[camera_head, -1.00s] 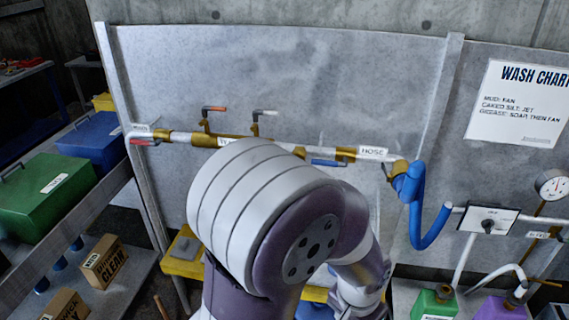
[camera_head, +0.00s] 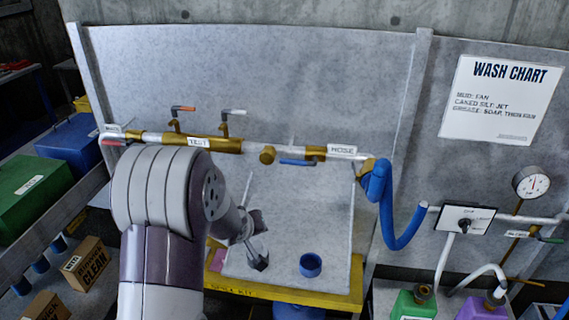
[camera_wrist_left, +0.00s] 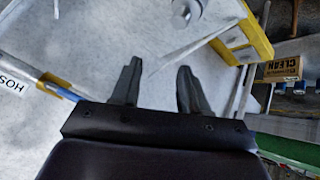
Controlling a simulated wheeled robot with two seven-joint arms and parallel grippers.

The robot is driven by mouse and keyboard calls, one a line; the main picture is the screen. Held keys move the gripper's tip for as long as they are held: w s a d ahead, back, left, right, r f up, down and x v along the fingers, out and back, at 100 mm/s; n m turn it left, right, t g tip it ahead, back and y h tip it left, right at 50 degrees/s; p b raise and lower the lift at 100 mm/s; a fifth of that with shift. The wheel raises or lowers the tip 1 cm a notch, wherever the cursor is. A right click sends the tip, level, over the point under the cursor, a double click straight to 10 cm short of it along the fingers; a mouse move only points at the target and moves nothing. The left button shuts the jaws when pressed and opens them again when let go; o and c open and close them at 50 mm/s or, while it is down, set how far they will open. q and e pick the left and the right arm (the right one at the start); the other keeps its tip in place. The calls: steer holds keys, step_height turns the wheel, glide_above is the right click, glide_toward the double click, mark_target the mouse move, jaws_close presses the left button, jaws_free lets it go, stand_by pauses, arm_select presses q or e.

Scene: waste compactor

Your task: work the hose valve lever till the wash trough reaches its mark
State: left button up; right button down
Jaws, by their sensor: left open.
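The hose valve lever (camera_head: 298,162) is a blue handle lying roughly level under the brass pipe, left of the HOSE label (camera_head: 342,150). In the wrist view a bit of blue lever (camera_wrist_left: 58,91) shows at the left, beside the brass fitting. My left gripper (camera_head: 258,262) is below and left of the lever, apart from it. In the wrist view its two fingers (camera_wrist_left: 160,75) are spread with nothing between them. A pale basin-like surface with a yellow front edge (camera_head: 285,292) lies below the pipe; I cannot tell whether it is the wash trough, and no mark shows. My right gripper is out of view.
A blue cup (camera_head: 310,265) sits below the pipe. A blue hose (camera_head: 385,205) hangs at the right, near a gauge (camera_head: 532,183). Boxes and bins crowd the left.

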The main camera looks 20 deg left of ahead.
arm_select(q)
steer(key=w+a+r+n+t+h, duration=0.1)
steer(key=w+a+r+n+t, duration=0.3)
steer(key=w, duration=0.4)
steer(key=n+t+h, duration=0.4)
glide_toward(288, 163)
steer(key=shift+y, duration=0.4)
steer(key=w, duration=0.3)
steer(key=w+d+p, duration=0.1)
steer(key=w, duration=0.2)
steer(key=w+f+p, duration=0.1)
steer(key=w, duration=0.2)
steer(key=shift+w+d, duration=0.25)
steer(key=shift+d, duration=0.15)
steer(key=shift+w+d+f, duration=0.1)
steer(key=shift+w+f, duration=0.1)
steer(key=shift+w, duration=0.4)
jaws_close()
